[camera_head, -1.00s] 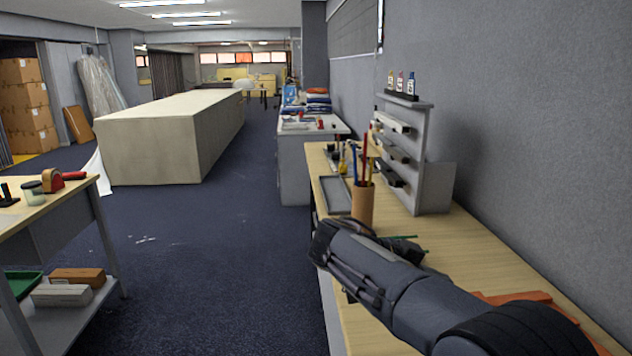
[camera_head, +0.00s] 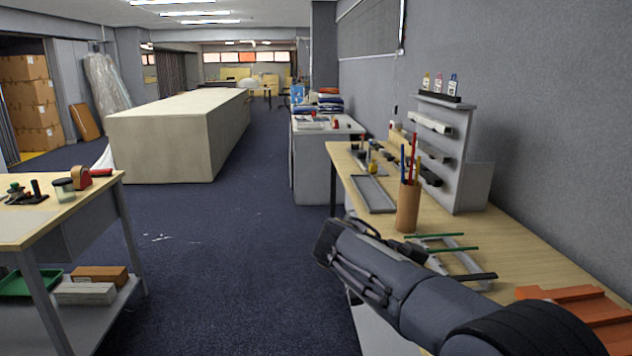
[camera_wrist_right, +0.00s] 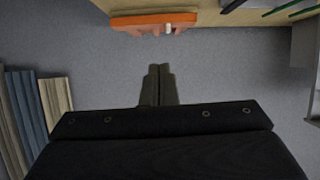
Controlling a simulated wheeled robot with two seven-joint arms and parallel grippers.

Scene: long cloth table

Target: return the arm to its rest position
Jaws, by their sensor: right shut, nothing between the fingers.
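My right arm (camera_head: 400,285) reaches in from the lower right in the head view, beside the front edge of the wooden table on the right. Its gripper end (camera_head: 330,245) points away to the left, and its fingers cannot be made out there. In the right wrist view the fingers of my right gripper (camera_wrist_right: 159,72) are together, with nothing between them. Open floor lies beyond them. My left gripper is in neither view.
The wooden table (camera_head: 478,258) holds a pencil cup (camera_head: 408,207), a grey tray (camera_head: 373,194), a shelf rack (camera_head: 467,150) and an orange holder (camera_head: 590,310). A work table (camera_head: 95,205) stands at left, a long pale table (camera_head: 170,145) behind.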

